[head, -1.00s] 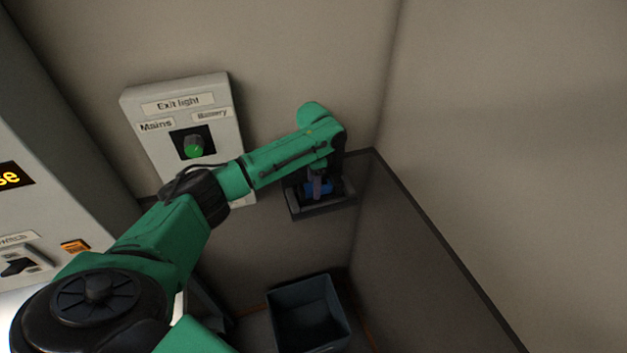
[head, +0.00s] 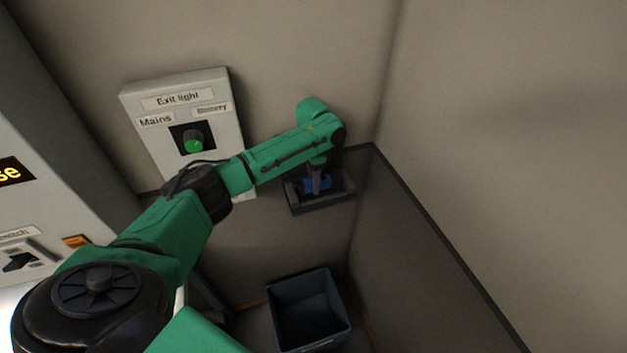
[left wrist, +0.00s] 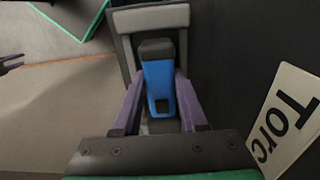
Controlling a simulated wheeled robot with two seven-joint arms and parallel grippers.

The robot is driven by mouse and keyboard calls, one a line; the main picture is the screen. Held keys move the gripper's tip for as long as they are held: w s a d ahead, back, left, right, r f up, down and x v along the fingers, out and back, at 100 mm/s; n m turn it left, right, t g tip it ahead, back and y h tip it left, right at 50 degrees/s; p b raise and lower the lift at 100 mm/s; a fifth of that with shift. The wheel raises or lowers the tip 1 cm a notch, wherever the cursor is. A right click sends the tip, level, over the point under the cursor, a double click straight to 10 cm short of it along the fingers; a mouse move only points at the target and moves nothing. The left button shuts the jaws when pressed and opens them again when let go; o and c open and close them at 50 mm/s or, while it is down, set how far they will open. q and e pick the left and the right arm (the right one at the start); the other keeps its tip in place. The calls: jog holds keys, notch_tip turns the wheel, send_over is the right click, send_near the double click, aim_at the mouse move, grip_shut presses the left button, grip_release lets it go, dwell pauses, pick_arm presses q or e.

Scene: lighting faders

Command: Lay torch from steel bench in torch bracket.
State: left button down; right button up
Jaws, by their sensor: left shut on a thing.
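The torch is a blue body with a dark head; it shows in the left wrist view (left wrist: 160,80) and, partly covered by my arm, in the head view (head: 321,184). My left gripper (left wrist: 160,103) has its purple fingers shut on both sides of the torch; it also shows in the head view (head: 316,184). The torch bracket is a dark grey tray-like frame (head: 322,204) on the wall, also in the left wrist view (left wrist: 150,18). The torch lies within the bracket's outline; I cannot tell whether it touches the floor of it. My right gripper (left wrist: 12,63) shows only as small purple fingers, apart.
A white label reading "Torc" (left wrist: 285,118) is beside the bracket. A dark open bin (head: 335,335) stands below. The right wall is bare.

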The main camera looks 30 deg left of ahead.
pick_arm(q)
jog(key=shift+s+f, duration=0.2)
jog(key=shift+f, duration=0.2)
dwell(0.3)
jog(key=shift+c, duration=0.2)
grip_release()
jog(key=shift+r, duration=3)
jog(key=shift+f, duration=0.15)
